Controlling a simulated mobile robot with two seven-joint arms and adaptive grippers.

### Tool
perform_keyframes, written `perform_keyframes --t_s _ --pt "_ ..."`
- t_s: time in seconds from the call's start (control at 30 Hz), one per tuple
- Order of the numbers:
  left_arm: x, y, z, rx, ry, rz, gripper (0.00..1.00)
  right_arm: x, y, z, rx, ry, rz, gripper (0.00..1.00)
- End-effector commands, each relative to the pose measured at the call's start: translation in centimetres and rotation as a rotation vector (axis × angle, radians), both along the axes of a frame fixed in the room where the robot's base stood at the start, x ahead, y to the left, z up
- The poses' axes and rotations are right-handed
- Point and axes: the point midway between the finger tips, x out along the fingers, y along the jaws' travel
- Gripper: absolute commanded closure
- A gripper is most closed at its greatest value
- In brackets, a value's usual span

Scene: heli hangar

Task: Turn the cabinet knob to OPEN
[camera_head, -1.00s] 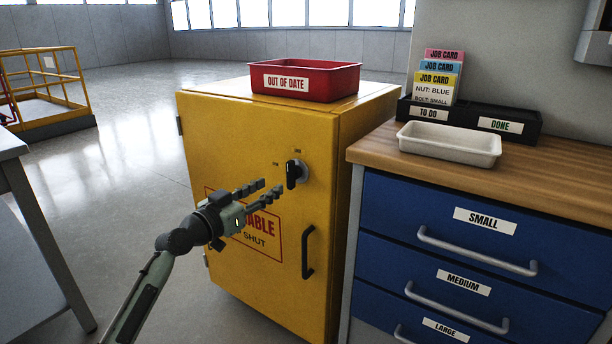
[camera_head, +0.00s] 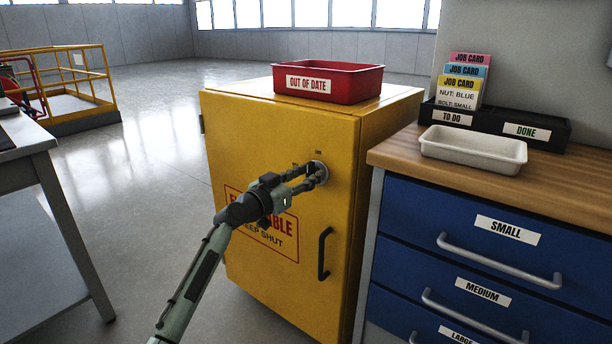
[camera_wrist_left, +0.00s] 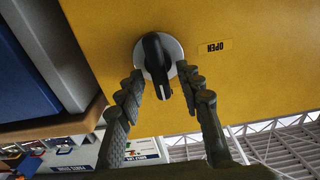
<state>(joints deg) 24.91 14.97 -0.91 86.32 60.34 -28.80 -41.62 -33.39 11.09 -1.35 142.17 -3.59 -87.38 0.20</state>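The yellow cabinet (camera_head: 275,140) has a black knob on a round silver plate (camera_head: 322,167) high on its door. In the left wrist view the black knob (camera_wrist_left: 157,62) has its long grip running roughly up and down the picture, with an OPEN label (camera_wrist_left: 215,47) upside down to its right. My left gripper (camera_head: 313,176) is at the knob and partly hides it in the head view. In the left wrist view my left gripper (camera_wrist_left: 160,80) has one finger on each side of the grip, apart, with small gaps showing. My right gripper is not in view.
A black door handle (camera_head: 324,253) is below the knob. A red OUT OF DATE tray (camera_head: 345,84) sits on the cabinet. To the right stands a blue drawer unit (camera_head: 450,222) bearing a white tray (camera_head: 473,151). A grey table (camera_head: 30,137) is at the left.

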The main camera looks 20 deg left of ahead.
Motion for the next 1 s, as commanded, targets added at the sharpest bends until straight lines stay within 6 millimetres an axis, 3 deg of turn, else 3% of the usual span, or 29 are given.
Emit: perform_keyframes --t_s 0.03,0.3,0.67,1.0 --pt "-0.02 0.02 -0.01 0.0 0.0 0.0 0.69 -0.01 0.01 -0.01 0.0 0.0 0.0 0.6" --pt "-0.03 0.03 -0.01 0.0 0.0 0.0 1.0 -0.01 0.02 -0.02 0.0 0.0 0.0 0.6" --pt "-0.02 0.06 -0.02 -0.025 0.01 0.0 1.0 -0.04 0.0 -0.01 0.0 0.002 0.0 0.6" --pt "0.06 0.28 -0.03 -0.212 0.078 0.001 1.0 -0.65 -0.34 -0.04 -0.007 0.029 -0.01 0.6"
